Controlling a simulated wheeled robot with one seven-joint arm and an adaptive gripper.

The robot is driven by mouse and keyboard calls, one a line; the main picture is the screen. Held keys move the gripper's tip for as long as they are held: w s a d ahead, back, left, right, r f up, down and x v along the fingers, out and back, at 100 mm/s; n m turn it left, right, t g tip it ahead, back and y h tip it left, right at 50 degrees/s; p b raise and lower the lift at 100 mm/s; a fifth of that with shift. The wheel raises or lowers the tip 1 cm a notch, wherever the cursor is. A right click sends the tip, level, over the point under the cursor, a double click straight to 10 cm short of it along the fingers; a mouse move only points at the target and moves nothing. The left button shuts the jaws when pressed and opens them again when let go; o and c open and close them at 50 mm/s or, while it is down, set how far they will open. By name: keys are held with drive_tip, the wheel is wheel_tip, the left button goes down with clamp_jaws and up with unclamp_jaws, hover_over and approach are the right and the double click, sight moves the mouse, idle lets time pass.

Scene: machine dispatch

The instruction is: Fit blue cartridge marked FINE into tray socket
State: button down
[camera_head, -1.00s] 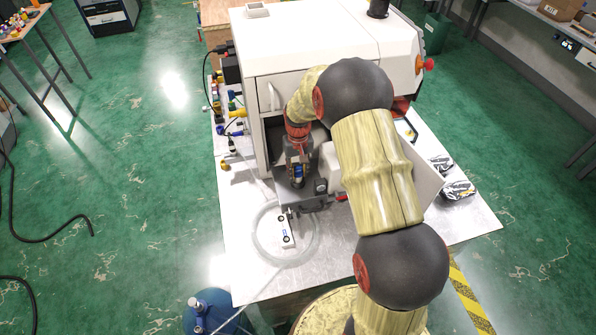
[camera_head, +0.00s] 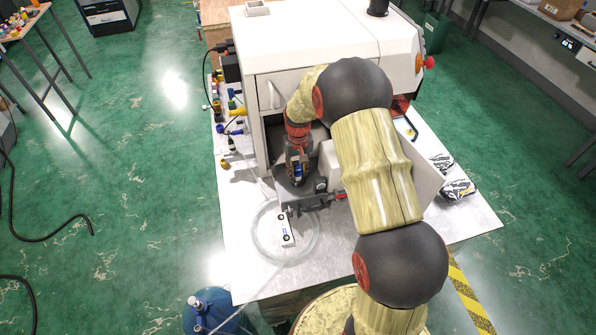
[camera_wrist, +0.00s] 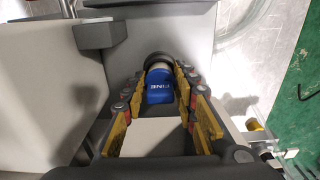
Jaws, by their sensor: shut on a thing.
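A dark round rim shows just beyond the cartridge in the wrist view. I cannot tell whether the cartridge is seated in the socket, because the gripper and cartridge hide it.
The white machine (camera_head: 310,40) stands close behind and around my gripper. Several coloured fittings line the left side. Two black-and-white packs lie at right.

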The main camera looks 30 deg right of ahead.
sight(298, 167)
drive_tip(key=shift+s+a+f, duration=0.1)
drive_tip(key=shift+s+f, duration=0.1)
drive_tip(key=shift+f, duration=0.25)
drive_tip(key=shift+s+f, duration=0.2)
drive_tip(key=shift+f, duration=0.25)
idle(0.7)
drive_tip(key=c, duration=1.5)
unclamp_jaws()
drive_tip(key=shift+o, duration=0.9)
drive_tip(key=shift+w, duration=0.1)
drive_tip(key=shift+r, duration=0.1)
drive_tip(key=shift+w+r, duration=0.1)
drive_tip(key=shift+w, duration=0.05)
drive_tip(key=shift+o, duration=0.4)
drive_tip(key=o, duration=0.3)
drive_tip(key=shift+w, duration=0.1)
drive_tip(key=shift+o, duration=0.2)
drive_tip(key=shift+r, duration=0.25)
drive_tip(key=shift+r+p, duration=1.65)
drive_tip(key=shift+r, duration=1.2)
